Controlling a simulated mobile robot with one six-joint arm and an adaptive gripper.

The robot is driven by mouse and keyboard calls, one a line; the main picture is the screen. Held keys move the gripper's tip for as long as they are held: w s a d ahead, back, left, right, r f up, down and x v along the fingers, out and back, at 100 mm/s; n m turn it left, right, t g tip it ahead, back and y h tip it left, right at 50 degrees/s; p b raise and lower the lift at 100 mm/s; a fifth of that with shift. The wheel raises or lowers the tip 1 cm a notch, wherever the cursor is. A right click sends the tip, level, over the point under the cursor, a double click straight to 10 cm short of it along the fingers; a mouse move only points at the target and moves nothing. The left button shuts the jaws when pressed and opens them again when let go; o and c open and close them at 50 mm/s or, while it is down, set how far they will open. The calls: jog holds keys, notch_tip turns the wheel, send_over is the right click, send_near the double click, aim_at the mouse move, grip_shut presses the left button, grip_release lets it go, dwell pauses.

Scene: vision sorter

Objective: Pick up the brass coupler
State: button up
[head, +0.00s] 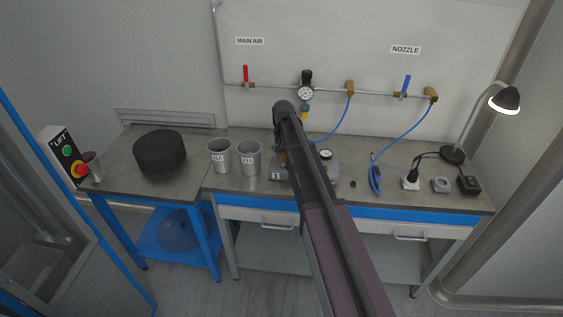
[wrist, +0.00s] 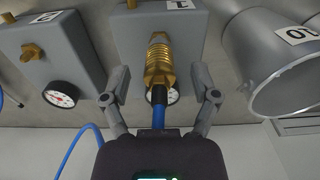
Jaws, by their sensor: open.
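The brass coupler (wrist: 159,66) shows in the wrist view, with a ribbed body and a black collar and blue hose (wrist: 158,115) at its near end. It is in front of a grey block labelled 1 (wrist: 190,40); I cannot tell whether it is joined to the block. My gripper (wrist: 160,78) is open, with one finger on each side of the coupler and gaps visible on both sides. In the head view my arm hides the gripper and most of the coupler's area.
A second grey block (wrist: 45,55) with a brass fitting and gauge (wrist: 60,94) is close on the left in the wrist view. A metal cup (wrist: 270,70) is close on the right. On the bench (head: 340,192), a blue tool (head: 375,177) and a lamp (head: 505,99) are to the right.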

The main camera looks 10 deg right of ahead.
jog(key=shift+f+b, duration=0.75)
jog(key=shift+f, duration=0.3)
grip_shut()
